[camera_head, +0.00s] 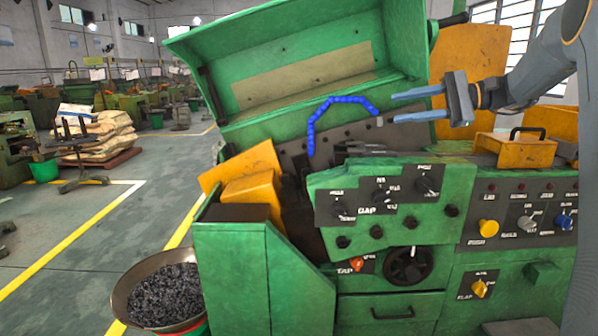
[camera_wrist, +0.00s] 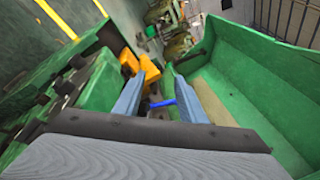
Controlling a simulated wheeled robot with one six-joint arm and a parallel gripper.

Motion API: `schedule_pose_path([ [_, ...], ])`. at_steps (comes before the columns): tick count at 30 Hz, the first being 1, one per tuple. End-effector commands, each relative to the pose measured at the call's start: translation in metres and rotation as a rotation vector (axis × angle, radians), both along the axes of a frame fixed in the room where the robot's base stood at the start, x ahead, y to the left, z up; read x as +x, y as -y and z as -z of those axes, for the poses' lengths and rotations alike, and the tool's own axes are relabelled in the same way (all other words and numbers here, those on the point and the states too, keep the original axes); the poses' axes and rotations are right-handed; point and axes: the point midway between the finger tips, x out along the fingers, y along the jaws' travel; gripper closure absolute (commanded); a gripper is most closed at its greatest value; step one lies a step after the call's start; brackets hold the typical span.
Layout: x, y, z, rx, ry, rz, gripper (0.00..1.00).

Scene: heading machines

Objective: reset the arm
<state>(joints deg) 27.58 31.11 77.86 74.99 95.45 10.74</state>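My gripper (camera_head: 418,104) is at the upper right of the body camera view, above the green heading machine (camera_head: 296,243). Its two blue-grey fingers are apart and point left, with nothing between them. The blue segmented hose (camera_head: 338,100) arches to the left of the fingertips, apart from them in that view. In the wrist view the fingers (camera_wrist: 153,98) are spread, and the blue hose (camera_wrist: 162,104) shows beyond and between them. My arm comes in from the upper right.
The machine's green lid (camera_head: 301,56) stands raised behind the gripper. A control panel (camera_head: 391,207) with knobs faces front, and an orange box with a black handle (camera_head: 514,150) sits at right. A bowl of dark parts (camera_head: 165,294) stands at lower left. Open floor lies left.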

Motion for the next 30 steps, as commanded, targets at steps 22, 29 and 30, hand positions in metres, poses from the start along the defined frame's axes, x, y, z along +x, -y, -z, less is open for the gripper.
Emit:
schedule_pose_path([
  [22, -0.081, -0.073, 0.143, -0.502, -0.18, -0.027, 0.63],
  [29, -0.193, -0.084, 0.229, -0.96, -0.12, -0.193, 0.63],
  [30, -0.213, -0.083, 0.24, -1.041, -0.085, -0.237, 0.63],
])
